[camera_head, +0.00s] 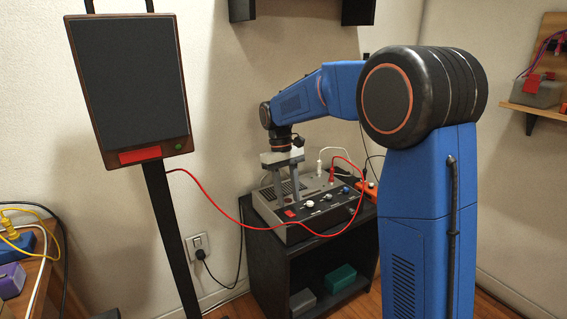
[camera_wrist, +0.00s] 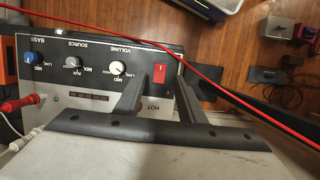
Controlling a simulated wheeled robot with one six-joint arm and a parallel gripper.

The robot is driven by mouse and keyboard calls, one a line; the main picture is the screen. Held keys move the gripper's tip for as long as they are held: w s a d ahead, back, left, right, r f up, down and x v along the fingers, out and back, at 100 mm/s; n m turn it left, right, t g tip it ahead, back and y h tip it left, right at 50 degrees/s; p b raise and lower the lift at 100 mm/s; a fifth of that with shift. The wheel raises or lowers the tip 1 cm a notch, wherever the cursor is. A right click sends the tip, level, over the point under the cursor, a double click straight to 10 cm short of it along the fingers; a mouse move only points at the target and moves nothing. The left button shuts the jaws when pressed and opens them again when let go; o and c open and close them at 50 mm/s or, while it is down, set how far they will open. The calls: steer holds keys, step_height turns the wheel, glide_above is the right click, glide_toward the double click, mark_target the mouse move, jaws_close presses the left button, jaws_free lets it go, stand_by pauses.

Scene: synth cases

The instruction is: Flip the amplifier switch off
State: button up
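The grey amplifier (camera_head: 301,235) with a black control panel sits on a black cabinet. Its red rocker switch (camera_head: 289,213) is at the panel's left end, and the switch also shows in the wrist view (camera_wrist: 160,73) with a white mark. I cannot tell which side is pressed. My gripper (camera_head: 288,202) points down over the amplifier's left part, just behind the switch. In the wrist view my gripper (camera_wrist: 160,82) is open and empty, and the switch appears between its fingertips. I cannot tell whether a finger touches the panel.
A red cable (camera_wrist: 218,86) crosses the wrist view close to the fingers. Knobs (camera_wrist: 118,68) line the panel beside the switch. A red plug (camera_head: 331,176) and a white plug (camera_head: 319,169) stand in the amplifier's top. A tall speaker (camera_head: 130,85) on a stand is at the left.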

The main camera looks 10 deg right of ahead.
steer(key=v, duration=1.3)
steer(key=shift+r, duration=0.25)
steer(key=shift+w, duration=0.1)
steer(key=s+d+m+t+y, duration=0.15)
steer(key=s+d, duration=0.25)
steer(key=s, duration=0.7)
steer(key=s+d+t+h, duration=0.1)
steer(key=s+d+t, duration=0.15)
steer(key=s, duration=0.75)
steer(key=s+d+f+m+t, duration=0.1)
steer(key=s+f, duration=0.5)
steer(key=s, duration=0.2)
steer(key=s+d+f+m+t, duration=0.1)
steer(key=s+d+f+t, duration=0.1)
steer(key=s+f, duration=0.5)
steer(key=shift+s+d+t, duration=0.25)
steer(key=shift+s+t, duration=0.05)
steer(key=shift+s, duration=0.65)
steer(key=shift+s+y, duration=0.1)
steer(key=shift+y, duration=0.15)
steer(key=shift+c, duration=0.6)
